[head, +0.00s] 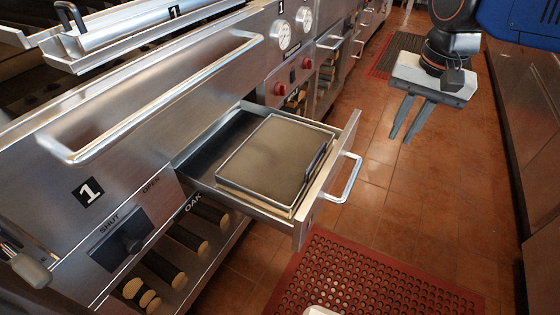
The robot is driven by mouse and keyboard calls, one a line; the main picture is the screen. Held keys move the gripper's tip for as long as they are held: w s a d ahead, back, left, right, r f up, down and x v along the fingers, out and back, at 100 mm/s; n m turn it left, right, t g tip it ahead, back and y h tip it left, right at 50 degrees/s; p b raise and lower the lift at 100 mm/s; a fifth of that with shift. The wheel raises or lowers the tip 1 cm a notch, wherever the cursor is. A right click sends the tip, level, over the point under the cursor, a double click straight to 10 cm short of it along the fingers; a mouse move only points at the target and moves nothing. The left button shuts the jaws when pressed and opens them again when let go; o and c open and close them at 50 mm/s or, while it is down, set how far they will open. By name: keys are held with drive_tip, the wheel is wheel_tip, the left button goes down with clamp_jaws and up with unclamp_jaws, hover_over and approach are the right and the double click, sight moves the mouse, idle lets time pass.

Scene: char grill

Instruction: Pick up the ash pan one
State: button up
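A shallow rectangular metal pan with a flat grey-brown fill (270,157) sits inside a pulled-out drawer (335,180) below the grill front marked 1. I take it as ash pan one; no label shows on the pan itself. A dark handle (315,160) stands at its right end, beside the drawer front. My gripper (401,140) hangs at the upper right, beyond the drawer and well apart from the pan. Its two fingers are spread with a gap between them, pointing down, and hold nothing.
The drawer's bar handle (345,180) juts into the aisle. A long rail handle (160,100) runs along the grill front. A metal tray marked 1 (130,35) lies on top. Oak logs (190,238) fill the shelf below. A red mat (370,285) covers the near floor.

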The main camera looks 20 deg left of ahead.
drive_tip(key=g, duration=0.1)
hover_over(315, 168)
drive_tip(key=w, duration=0.1)
drive_tip(key=shift+h, duration=0.4)
wheel_tip(315, 168, down, 17)
drive_tip(key=shift+f, duration=0.2)
clamp_jaws()
